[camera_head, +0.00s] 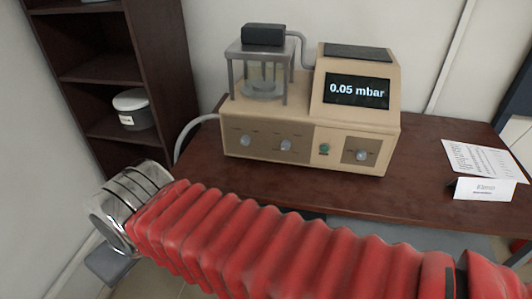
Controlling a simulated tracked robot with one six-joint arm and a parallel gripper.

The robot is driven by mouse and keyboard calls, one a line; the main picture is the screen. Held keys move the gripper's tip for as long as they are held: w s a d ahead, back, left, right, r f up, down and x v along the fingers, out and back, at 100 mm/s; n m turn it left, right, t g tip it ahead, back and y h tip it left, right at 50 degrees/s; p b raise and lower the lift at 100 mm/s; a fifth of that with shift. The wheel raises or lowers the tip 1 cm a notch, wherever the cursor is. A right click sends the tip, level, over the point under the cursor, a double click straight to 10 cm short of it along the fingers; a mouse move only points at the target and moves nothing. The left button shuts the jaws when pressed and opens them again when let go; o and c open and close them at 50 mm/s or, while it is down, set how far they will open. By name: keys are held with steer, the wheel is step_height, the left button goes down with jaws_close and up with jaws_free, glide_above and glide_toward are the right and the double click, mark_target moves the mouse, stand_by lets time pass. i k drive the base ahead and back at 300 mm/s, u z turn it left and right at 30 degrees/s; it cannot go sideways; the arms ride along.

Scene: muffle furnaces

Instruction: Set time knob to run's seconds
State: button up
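A beige machine (304,123) stands on the dark wooden table, its display (357,91) reading "0.05 mbar". Its front has a left knob (245,140), a middle knob (286,145), a green button or knob (324,149) and a right knob (361,155). The small labels by the knobs are too small to read, so I cannot tell which one is the time knob. My arm in its red bellows sleeve crosses the foreground below the table. A metal cylindrical part of my arm is at the lower left. No gripper fingers show, and nothing of mine touches the knobs.
A dark shelf (118,72) with a lidded container (132,109) stands at the left. A grey hose (190,128) runs from the machine's left side. The table front is clear.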

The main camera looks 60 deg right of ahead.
mark_target(285, 145)
steer(key=u, duration=1.1)
steer(key=k, duration=1.3)
steer(key=u, duration=0.5)
steer(key=i, duration=1)
steer(key=z, duration=0.05)
